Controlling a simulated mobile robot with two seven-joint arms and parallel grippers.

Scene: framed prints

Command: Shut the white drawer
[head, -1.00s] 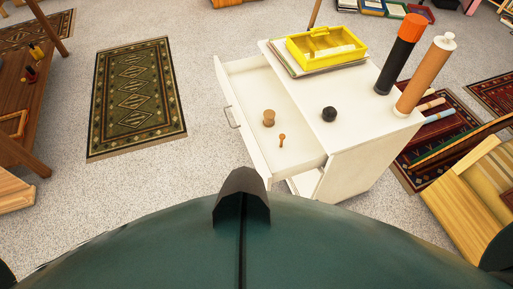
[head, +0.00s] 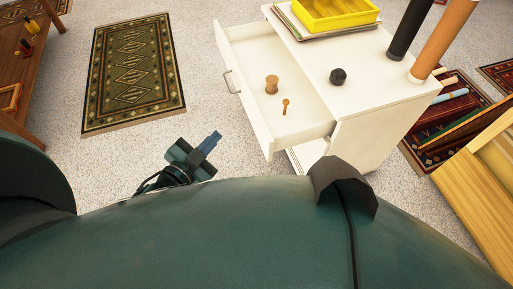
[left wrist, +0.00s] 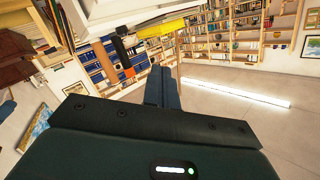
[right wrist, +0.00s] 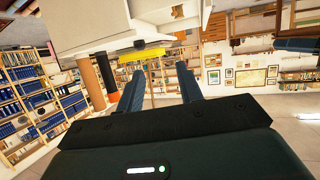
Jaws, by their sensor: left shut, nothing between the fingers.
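The white drawer (head: 302,136) stands pulled out from the left side of the white cabinet (head: 375,125). Its metal handle (head: 232,82) is on the left-facing front. A wooden spool (head: 272,84) and a small wooden peg (head: 286,106) are inside it. My left gripper (head: 212,142) is shut and empty, below and left of the drawer front, apart from it. Its closed fingers also show in the left wrist view (left wrist: 160,85). My right gripper (right wrist: 160,90) is open and empty in the right wrist view, with white furniture above it; the head view does not show it.
A yellow tray (head: 325,20), a dark ball (head: 338,76) and two upright tubes are on the cabinet top. A patterned rug (head: 135,70) lies left of the drawer, with bare floor between. A wooden table (head: 30,60) stands far left; striped wooden furniture (head: 485,170) is at right.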

